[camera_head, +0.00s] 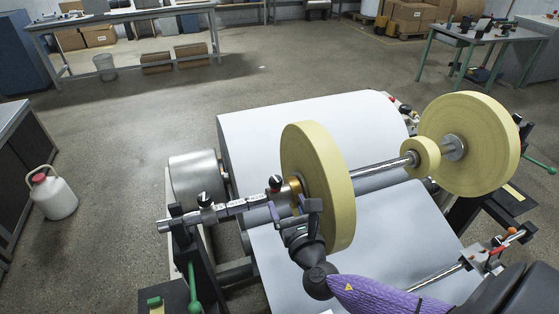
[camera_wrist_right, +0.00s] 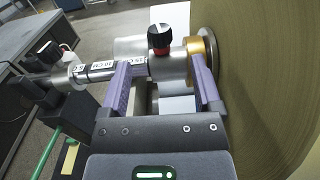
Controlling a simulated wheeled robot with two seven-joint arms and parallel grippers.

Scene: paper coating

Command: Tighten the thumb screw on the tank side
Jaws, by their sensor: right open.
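A second similar knob (camera_head: 204,199) sits farther left on the shaft. My left gripper is not in view.
A brass ring (camera_wrist_right: 200,47) lies between collar and roll. The roll's flat face stands close to my right finger. A large white paper roll (camera_head: 300,115) lies behind, and a larger yellow roll (camera_head: 468,145) is at the shaft's far end. A green-handled lever (camera_head: 193,290) is at lower left.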

